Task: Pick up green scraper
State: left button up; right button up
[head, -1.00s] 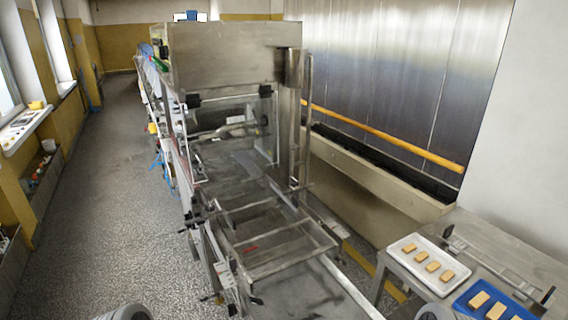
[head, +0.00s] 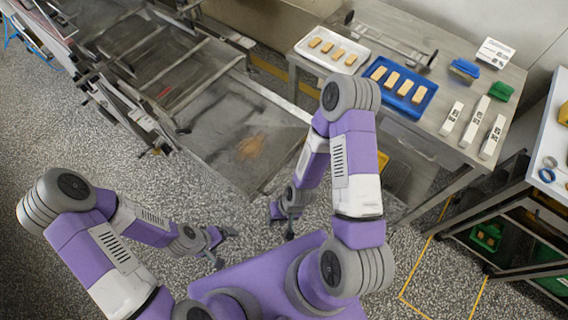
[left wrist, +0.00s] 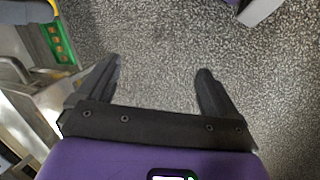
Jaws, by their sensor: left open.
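A small green piece (head: 501,91), which looks like the green scraper, lies on the steel table at the right in the head view, beside a blue piece of similar shape. Its details are too small to tell. My left gripper (head: 222,246) hangs over the floor in front of my base, far from it. In the left wrist view this gripper (left wrist: 158,78) is open, with only speckled floor between its fingers. My right gripper (head: 281,220) is also low in front of my base, away from the table; its jaw opening is unclear.
The steel table (head: 420,143) also holds a white tray (head: 304,41), a blue tray (head: 426,101) with biscuits, a blue piece (head: 465,68) and white labelled strips. A machine frame (head: 190,95) stands at upper left. A cart (head: 553,170) stands at right.

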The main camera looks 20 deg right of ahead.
aim_at(502, 91)
jog(key=z, duration=2.45)
